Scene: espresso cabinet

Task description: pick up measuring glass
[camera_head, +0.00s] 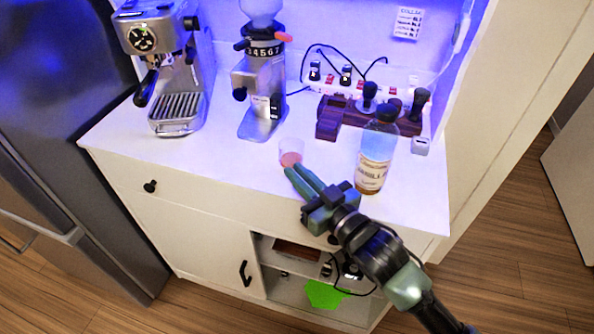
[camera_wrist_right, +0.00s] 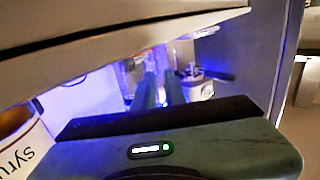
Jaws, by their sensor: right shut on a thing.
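The measuring glass (camera_head: 291,147) is a small clear cup with a reddish bottom, on the white counter in front of the grinder. My right gripper (camera_head: 296,171) reaches in from the lower right with its green fingers close together at the glass's near side. It is shut on the glass, though the exact contact is hard to make out. In the right wrist view the fingers (camera_wrist_right: 158,92) point away, and the glass (camera_wrist_right: 132,75) shows faintly, blurred at their tips. My left gripper is in neither view.
A syrup bottle (camera_head: 375,160) stands just right of my right gripper, and its label shows large at left in the wrist view (camera_wrist_right: 20,145). The grinder (camera_head: 262,95) and espresso machine (camera_head: 178,75) stand behind. A wooden tamper stand (camera_head: 335,117) is at the back right. The counter's left front is clear.

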